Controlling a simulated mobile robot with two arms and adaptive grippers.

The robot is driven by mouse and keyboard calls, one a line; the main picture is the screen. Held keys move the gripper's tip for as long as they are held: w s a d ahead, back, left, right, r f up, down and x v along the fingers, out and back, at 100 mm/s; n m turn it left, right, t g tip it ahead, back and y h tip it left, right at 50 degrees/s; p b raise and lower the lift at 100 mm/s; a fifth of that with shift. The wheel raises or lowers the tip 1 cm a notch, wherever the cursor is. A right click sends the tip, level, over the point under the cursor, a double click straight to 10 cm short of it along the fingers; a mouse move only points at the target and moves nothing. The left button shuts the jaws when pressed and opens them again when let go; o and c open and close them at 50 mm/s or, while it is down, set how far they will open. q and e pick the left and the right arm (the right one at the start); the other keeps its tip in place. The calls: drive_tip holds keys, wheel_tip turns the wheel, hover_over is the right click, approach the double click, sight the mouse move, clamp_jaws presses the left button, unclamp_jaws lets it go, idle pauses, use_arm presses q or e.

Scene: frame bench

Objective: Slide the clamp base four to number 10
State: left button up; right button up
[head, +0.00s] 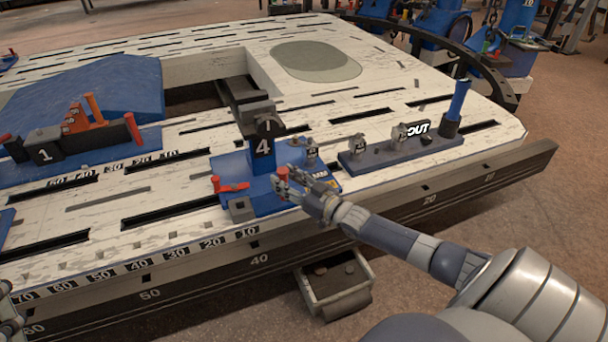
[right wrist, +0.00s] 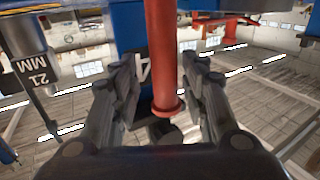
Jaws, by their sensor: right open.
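Clamp base four (head: 262,200) is a blue base with a black number 4 plate (head: 262,147), on the white bench top. Its near-left corner is close to the scale mark 10 (head: 244,232). My right gripper (head: 287,184) is open at the base's near side, by an upright red handle (head: 282,173). In the right wrist view, the red handle (right wrist: 163,55) stands between the open fingers (right wrist: 158,78), with no clear grip on it; part of the 4 plate (right wrist: 141,68) shows behind. A piece of my left gripper (head: 9,318) shows at the lower left edge; its fingers are mostly cut off.
Blue clamp base 1 (head: 85,163) stands at the left with orange and red handles. A dark bar marked OUT (head: 400,152) with a blue post lies right of base four. Slots (head: 170,217) cross the bench. A grey box (head: 335,285) sits below the front edge.

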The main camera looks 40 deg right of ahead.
drive_tip(key=s+d, duration=0.2)
drive_tip(key=s, duration=0.9)
drive_tip(key=shift+d, duration=0.2)
